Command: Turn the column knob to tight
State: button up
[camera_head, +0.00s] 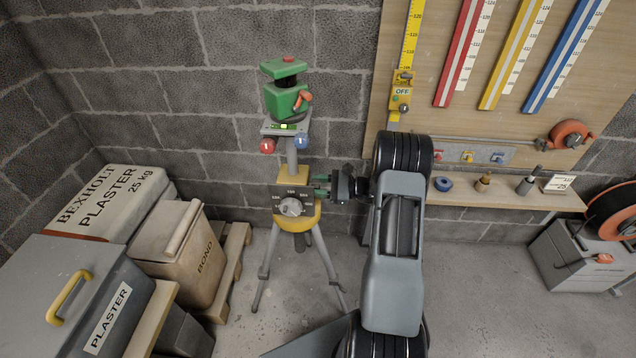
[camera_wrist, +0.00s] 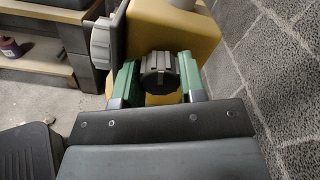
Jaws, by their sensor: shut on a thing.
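A tripod with a yellow head (camera_head: 306,218) stands against the block wall. Its dark front plate (camera_head: 279,192) has small white lettering I cannot read, and a grey knob (camera_head: 291,207) that also shows in the wrist view (camera_wrist: 100,38). My gripper (camera_head: 321,186) reaches the tripod head from the right. In the wrist view, its green fingers (camera_wrist: 159,78) are shut on a dark ribbed knob (camera_wrist: 158,76) on the side of the yellow head. The fingers hide this knob in the head view. No tight mark can be read.
A green instrument (camera_head: 286,98) sits atop the tripod column. A shelf (camera_head: 500,197) with small tools and a reel (camera_head: 612,210) are at right. Floor is clear at lower right.

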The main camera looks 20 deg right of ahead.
jog(key=shift+m, duration=0.5)
jog(key=o, duration=0.6)
jog(key=shift+o, duration=0.2)
jog(key=shift+d, duration=0.1)
jog(key=v, duration=1.3)
jog(key=shift+s+d, duration=0.25)
